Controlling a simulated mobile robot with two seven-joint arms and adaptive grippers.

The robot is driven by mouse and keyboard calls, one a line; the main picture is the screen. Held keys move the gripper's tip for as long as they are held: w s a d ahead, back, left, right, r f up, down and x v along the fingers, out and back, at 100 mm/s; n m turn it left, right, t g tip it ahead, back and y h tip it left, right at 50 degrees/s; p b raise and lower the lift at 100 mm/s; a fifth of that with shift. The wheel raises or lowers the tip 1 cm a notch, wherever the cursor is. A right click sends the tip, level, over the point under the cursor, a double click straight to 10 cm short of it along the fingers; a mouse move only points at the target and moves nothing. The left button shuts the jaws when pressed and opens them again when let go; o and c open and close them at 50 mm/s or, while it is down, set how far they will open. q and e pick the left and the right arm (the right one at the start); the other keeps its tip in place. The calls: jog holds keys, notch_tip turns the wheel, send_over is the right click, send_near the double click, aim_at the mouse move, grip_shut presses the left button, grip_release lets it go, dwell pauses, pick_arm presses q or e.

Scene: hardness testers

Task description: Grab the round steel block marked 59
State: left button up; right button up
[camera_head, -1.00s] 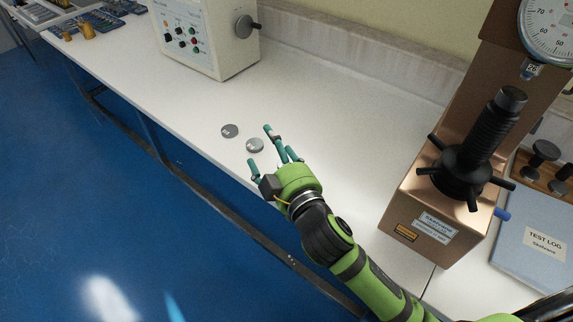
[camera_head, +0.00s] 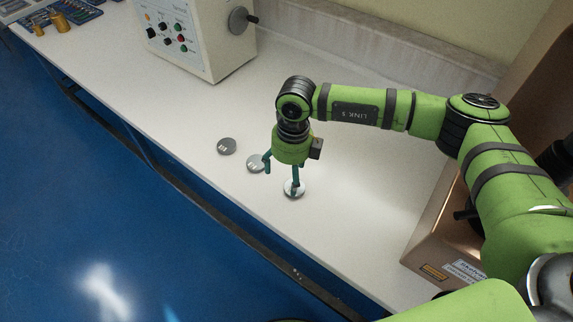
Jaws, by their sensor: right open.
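Three round steel blocks lie in a row on the white bench. The left block (camera_head: 227,146) is darker grey, and the middle block (camera_head: 255,164) is partly behind a finger of my right gripper. The third block (camera_head: 290,193), shiny, lies to the lower right behind another finger. The marks on the blocks are too small to read surely, so I cannot tell which one is 59. My right gripper (camera_head: 281,178) points down, open, with its fingers over the gap between the middle and third blocks. Whether the fingers touch anything is unclear. My left gripper is not in view.
A cream control box (camera_head: 190,45) with knobs and a side wheel stands at the back. A bronze hardness tester (camera_head: 430,240) stands at the right, largely hidden by my right arm. The white bench (camera_head: 345,225) has a front edge close to the blocks.

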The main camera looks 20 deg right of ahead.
jog(key=shift+w+d+r+h, duration=0.15)
jog(key=shift+d+h, duration=0.05)
jog(key=shift+d, duration=0.25)
jog(key=shift+w+d+r+h, duration=0.1)
jog(key=shift+w+d+h, duration=0.1)
jog(key=shift+d, duration=0.25)
jog(key=f+p, duration=0.1)
jog(key=s+f+p, duration=0.1)
jog(key=f, duration=0.1)
notch_tip(320, 180, down, 3)
jog(key=shift+w+r+p, duration=0.1)
jog(key=shift+r+p, duration=0.1)
jog(key=shift+p, duration=0.15)
jog(key=shift+f, duration=0.45)
jog(key=shift+w, duration=0.1)
jog(key=c, duration=1.5)
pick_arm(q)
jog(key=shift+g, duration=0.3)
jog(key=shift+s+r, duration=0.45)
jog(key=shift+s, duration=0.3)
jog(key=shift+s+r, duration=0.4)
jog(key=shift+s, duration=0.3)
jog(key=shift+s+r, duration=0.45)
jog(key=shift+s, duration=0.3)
